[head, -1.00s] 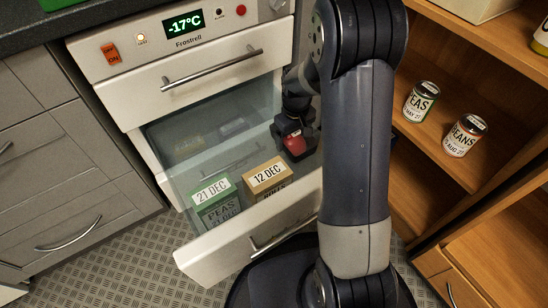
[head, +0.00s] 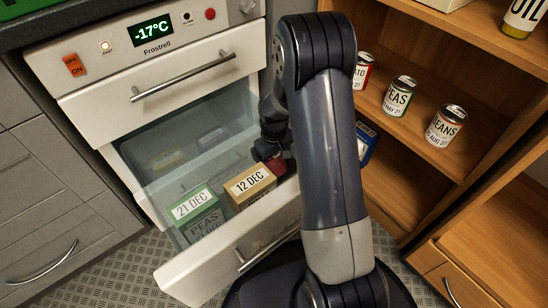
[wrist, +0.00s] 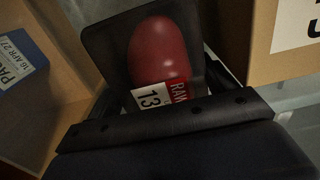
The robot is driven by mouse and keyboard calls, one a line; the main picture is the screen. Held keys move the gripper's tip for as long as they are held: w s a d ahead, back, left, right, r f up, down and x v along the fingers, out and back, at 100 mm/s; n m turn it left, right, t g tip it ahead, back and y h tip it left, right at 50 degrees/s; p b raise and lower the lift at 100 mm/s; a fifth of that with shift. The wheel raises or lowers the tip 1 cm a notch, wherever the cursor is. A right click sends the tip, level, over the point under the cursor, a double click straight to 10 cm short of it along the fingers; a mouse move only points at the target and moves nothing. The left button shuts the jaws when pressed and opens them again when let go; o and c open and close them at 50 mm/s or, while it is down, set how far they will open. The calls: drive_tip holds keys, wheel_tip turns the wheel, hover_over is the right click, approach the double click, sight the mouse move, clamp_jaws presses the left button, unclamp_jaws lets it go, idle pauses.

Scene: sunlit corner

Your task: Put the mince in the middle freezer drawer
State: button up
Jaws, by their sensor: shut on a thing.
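My gripper (head: 268,150) is shut on the mince (head: 277,165), a red rounded pack. In the wrist view the mince (wrist: 158,50) sits between the dark jaws, with a white and red label reading "RAW" and "13". In the head view it is close behind and right of the brown "12 DEC" box, at the right side of the open freezer drawer (head: 195,278); I cannot tell whether it is inside the drawer wall. This drawer is pulled out below a shut upper drawer (head: 160,100). My arm hides part of its right side.
The open drawer holds a green peas box (head: 196,208) and the brown box (head: 250,182). At right, a wooden shelf unit (head: 400,165) holds several cans and a blue box (head: 366,140). Grey cabinets (head: 50,190) stand at left.

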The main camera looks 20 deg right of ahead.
drive_tip(key=shift+f, duration=0.35)
drive_tip(key=o, duration=1.2)
drive_tip(key=shift+r, duration=0.15)
wheel_tip(320, 180, up, 13)
drive_tip(key=p, duration=0.5)
